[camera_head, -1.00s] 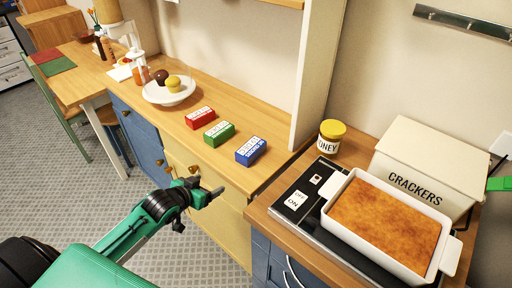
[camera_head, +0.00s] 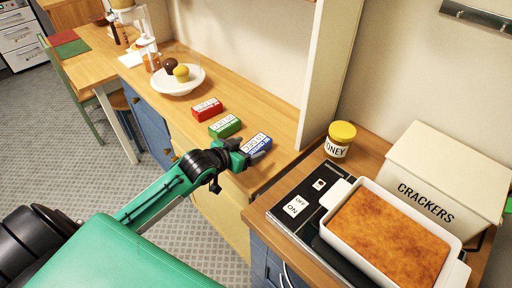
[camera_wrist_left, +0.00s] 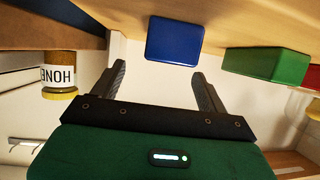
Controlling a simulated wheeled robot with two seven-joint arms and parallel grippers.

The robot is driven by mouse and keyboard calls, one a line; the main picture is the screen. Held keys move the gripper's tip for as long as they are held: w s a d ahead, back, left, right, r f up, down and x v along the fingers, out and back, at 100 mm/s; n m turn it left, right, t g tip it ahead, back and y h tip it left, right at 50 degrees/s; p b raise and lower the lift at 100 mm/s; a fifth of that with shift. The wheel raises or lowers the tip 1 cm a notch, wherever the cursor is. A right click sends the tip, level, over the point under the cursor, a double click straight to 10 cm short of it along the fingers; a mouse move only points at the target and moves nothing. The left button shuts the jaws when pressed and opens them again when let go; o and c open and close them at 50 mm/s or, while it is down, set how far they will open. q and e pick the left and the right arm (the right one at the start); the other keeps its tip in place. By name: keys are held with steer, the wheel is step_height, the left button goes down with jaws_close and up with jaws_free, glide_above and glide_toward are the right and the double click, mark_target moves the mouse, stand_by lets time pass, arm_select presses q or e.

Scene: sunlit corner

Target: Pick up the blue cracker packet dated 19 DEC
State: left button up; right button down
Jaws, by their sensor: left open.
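The blue cracker packet (camera_head: 259,143) lies on the wooden counter, the nearest of three packets in a row. Its printed label is too small to read as a date. My left gripper (camera_head: 251,157) is at its near side and partly overlaps it in the head view. In the left wrist view the blue packet (camera_wrist_left: 175,41) is just beyond the fingertips, roughly between them. The left gripper (camera_wrist_left: 158,72) is open with nothing between its fingers. My right gripper is not clearly in view.
A green packet (camera_head: 225,127) lies close beside the blue one, and a red packet (camera_head: 207,109) lies past it. A tall panel (camera_head: 330,75), a honey jar (camera_head: 341,139), a baking dish (camera_head: 334,234) and a CRACKERS box (camera_head: 447,175) are to the right.

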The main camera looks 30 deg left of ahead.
mark_target(256, 144)
arm_select(q)
steer(key=shift+a+x, duration=0.2)
steer(key=shift+x, duration=0.7)
steer(key=p+x, duration=0.1)
steer(key=x, duration=0.2)
steer(key=shift+w+a+f, duration=0.1)
steer(key=shift+a+f, duration=0.05)
steer(key=shift+a, duration=0.05)
steer(key=shift+w+d+f, duration=0.1)
steer(key=shift+w+f, duration=0.1)
steer(key=shift+w, duration=0.05)
steer(key=c, duration=1)
steer(key=shift+c, duration=0.8)
steer(key=shift+r, duration=0.15)
arm_select(e)
steer(key=shift+d+r, duration=0.25)
